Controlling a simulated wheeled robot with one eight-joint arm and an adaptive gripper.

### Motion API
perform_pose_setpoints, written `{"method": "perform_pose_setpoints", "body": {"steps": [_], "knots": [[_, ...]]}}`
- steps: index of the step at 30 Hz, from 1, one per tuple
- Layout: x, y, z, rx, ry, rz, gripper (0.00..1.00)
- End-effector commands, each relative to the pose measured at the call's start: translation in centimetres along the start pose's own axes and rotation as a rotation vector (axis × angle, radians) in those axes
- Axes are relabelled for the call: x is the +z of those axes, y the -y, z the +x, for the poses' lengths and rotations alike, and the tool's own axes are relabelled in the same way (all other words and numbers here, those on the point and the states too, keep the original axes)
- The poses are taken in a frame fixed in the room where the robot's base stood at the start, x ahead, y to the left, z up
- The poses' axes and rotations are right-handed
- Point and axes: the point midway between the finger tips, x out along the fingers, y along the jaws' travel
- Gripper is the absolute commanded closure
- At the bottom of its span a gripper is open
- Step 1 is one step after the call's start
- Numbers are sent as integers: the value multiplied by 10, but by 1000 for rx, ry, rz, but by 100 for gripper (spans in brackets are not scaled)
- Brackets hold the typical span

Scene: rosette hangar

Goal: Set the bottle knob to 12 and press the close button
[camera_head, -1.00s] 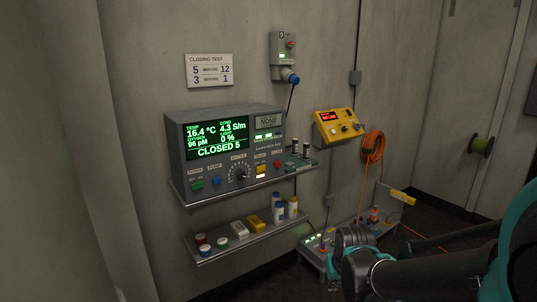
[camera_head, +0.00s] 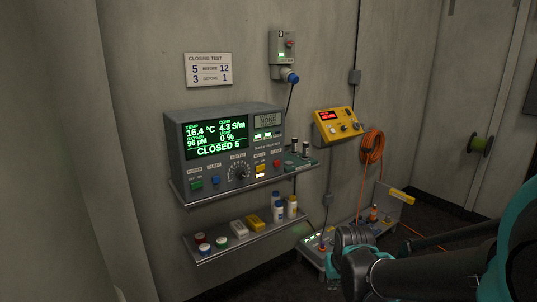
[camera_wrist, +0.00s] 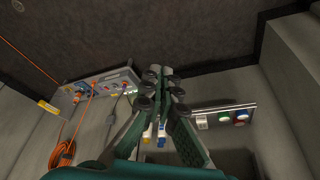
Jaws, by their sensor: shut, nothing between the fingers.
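A grey control unit (camera_head: 178,150) sits on a wall shelf in the head view. Its green screen (camera_head: 217,137) reads "CLOSED 5", 16.4 °C, 4.3 S/m, 96 µM and 0 %. The round bottle knob (camera_head: 239,172) is on its lower front; its exact setting is too small to read. My gripper (camera_wrist: 162,72) is shut and empty in the wrist view, pointing down near the floor and away from the unit. In the head view its fingertips are hidden.
A sign (camera_head: 208,69) reads "Closing test: 5 before 12, 3 before 1". A lower shelf (camera_head: 255,238) holds jars, boxes and bottles (camera_head: 292,206). A yellow box (camera_head: 339,126), an orange cable (camera_head: 372,147) and a floor power strip (camera_head: 312,251) are to the right.

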Motion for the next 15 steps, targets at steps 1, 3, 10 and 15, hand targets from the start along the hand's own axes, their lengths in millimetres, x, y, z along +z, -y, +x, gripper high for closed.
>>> {"method": "perform_pose_setpoints", "body": {"steps": [1,3,10,15], "knots": [[-2,-1,0,6,-3,-1,100],[-8,-5,1,25,-13,-1,100],[-71,-39,2,207,-122,-23,100],[-140,-62,-2,369,-262,-62,100]]}}
